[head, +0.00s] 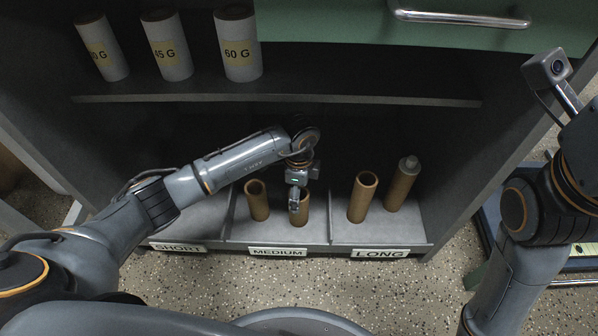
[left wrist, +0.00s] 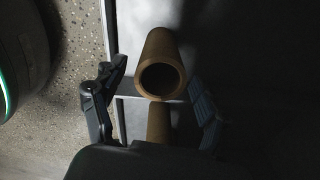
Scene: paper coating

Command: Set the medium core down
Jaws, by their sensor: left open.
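A brown cardboard medium core (head: 304,207) stands in the compartment labelled MEDIUM, partly hidden by my gripper. My left gripper (head: 298,203) reaches down over it, fingers apart. A second brown core (head: 257,202) stands to its left in the same compartment. In the left wrist view the left gripper (left wrist: 150,100) has its fingers spread wide. One core (left wrist: 159,122) shows between them, partly covered by the gripper body. Another core (left wrist: 161,55), its open end facing the camera, stands beyond. I cannot tell whether either finger touches a core. My right gripper is out of view.
The MEDIUM tray floor (head: 240,232) lies between SHORT and LONG compartments. Two longer cores (head: 362,197) (head: 402,184) stand at right. A shelf (head: 280,99) with white rolls (head: 237,45) runs above my left arm. Cabinet walls close both sides.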

